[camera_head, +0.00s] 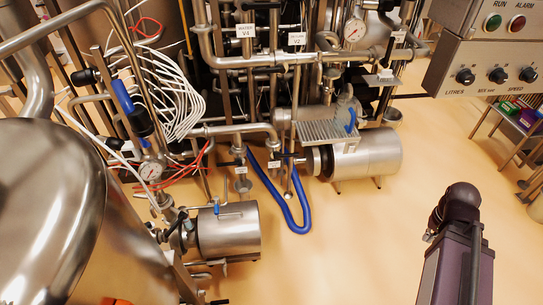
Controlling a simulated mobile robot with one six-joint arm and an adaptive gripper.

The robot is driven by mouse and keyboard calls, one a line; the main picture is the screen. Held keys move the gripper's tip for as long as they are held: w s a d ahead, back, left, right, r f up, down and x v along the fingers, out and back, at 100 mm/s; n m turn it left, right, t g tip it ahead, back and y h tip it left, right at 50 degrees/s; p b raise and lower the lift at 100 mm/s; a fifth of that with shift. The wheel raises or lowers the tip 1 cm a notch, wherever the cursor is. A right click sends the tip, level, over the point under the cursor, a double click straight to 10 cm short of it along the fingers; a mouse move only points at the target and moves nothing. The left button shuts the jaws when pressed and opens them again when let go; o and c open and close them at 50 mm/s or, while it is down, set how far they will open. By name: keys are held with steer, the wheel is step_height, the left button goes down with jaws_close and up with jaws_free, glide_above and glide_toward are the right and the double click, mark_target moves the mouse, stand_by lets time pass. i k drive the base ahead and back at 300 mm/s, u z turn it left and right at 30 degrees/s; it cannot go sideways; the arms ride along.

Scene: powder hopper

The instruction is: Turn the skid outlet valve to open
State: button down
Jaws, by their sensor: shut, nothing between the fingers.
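Piping and valves of a steel skid fill the left and middle of the head view. A small valve with a blue lever (217,206) stands upright by the lower steel pump motor (229,231). Another blue handle (351,121) shows above the larger steel motor (367,155). White tags hang on the pipes, one reading V4 (245,31) and one seemingly V2 (297,39); smaller tags are too small to read. I cannot tell which valve is the skid outlet valve. A dark part of my own body stands at the lower right. My gripper is not in view.
A large steel vessel (50,220) fills the lower left. A blue hose (298,226) loops down to the floor. A control panel (490,68) with knobs is at the upper right, and a rack (505,125) stands below it. The tan floor (340,250) is clear in the lower middle.

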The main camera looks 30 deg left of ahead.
mark_target(276, 156)
steer(key=u, duration=0.55)
steer(key=i, duration=0.55)
steer(key=u, duration=0.55)
steer(key=i, duration=0.7)
steer(key=u, duration=0.15)
